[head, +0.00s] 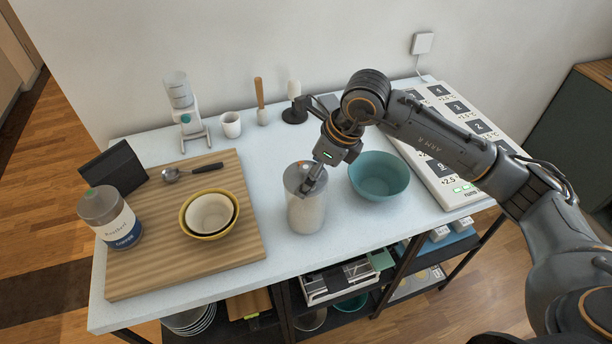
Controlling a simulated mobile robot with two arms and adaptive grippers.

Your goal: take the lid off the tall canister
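The tall canister (306,213) stands upright near the front middle of the white table, pale and see-through-looking. Its grey lid (292,180) sits on top. My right gripper (309,186) comes down from the upper right, with its fingers at the middle of the lid. The fingers look close together, but they cover the lid's centre, so I cannot tell whether they grip a knob there. My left gripper is not in view.
A teal bowl (379,178) stands close to the canister's right. A wooden board (160,262) on the left holds a labelled jar (118,226), a dark stand, a spoon and nested bowls (209,215). A white cup (231,125) and other upright items line the back. Clear table lies before the canister.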

